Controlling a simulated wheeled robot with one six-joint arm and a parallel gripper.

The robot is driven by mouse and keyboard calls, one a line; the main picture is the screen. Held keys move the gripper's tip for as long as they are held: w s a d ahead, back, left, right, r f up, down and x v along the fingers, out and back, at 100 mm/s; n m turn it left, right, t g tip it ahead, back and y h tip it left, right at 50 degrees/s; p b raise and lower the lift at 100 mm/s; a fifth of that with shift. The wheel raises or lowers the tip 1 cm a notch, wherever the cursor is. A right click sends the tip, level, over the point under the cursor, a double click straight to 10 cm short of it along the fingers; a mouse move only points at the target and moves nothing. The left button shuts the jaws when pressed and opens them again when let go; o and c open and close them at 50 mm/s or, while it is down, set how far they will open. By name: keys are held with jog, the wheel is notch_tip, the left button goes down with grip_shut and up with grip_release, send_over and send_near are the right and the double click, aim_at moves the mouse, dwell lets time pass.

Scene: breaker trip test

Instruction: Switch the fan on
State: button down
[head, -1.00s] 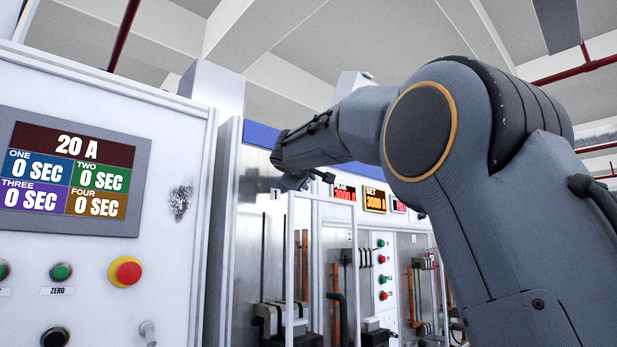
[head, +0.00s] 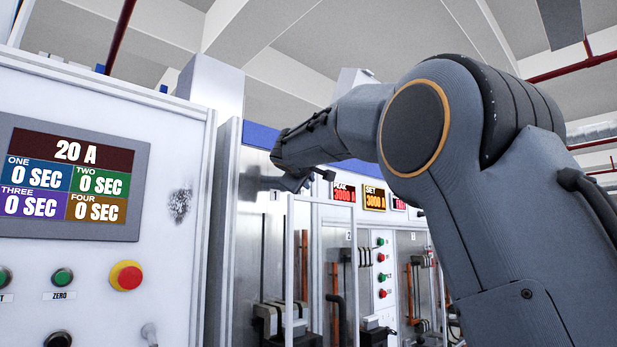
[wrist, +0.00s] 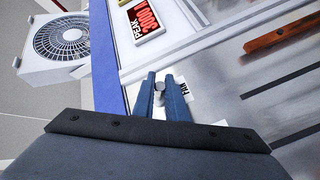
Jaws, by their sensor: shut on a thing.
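My gripper (wrist: 161,84) is shut on a small grey knob (wrist: 160,88) at the upper part of the test cabinet front. The knob sits between the blue fingertips, next to a white label (wrist: 184,86) that seems to read FAN. A white fan unit (wrist: 68,38) with a round grille shows at the upper left of the wrist view. In the head view, my gripper (head: 293,182) is at the top of the cabinet's first bay; the knob is too small or hidden to make out there.
A control panel (head: 178,150) stands at the left, with a display (head: 70,180) reading 20 A and a red button (head: 126,275). Red PEAK (head: 344,193) and SET (head: 375,197) readouts sit beside my gripper. A pale frame (head: 290,260) stands before the bay.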

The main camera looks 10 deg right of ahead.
jog(key=shift+s+r+n+g+p, duration=0.15)
jog(key=shift+r+n+g+p, duration=0.6)
jog(key=shift+p, duration=2.65)
jog(key=p, duration=0.2)
jog(key=n+g+p, duration=0.1)
jog(key=p, duration=0.1)
jog(key=shift+r+n+g, duration=0.25)
jog(key=shift+r+n+g+p, duration=0.25)
jog(key=shift+n+g+p, duration=0.25)
jog(key=shift+g+p, duration=0.2)
jog(key=shift+w+r+n+g, duration=0.2)
jog(key=shift+r+n+g, duration=0.2)
jog(key=shift+n+g, duration=0.35)
jog(key=shift+r+g, duration=0.1)
jog(key=shift+g, duration=0.15)
jog(key=c, duration=2)
grip_release()
jog(key=shift+c, duration=0.2)
jog(key=b+v, duration=0.2)
jog(key=v, duration=0.5)
jog(key=shift+s+a+r, duration=0.15)
jog(key=shift+s+a, duration=0.05)
jog(key=shift+a, duration=0.15)
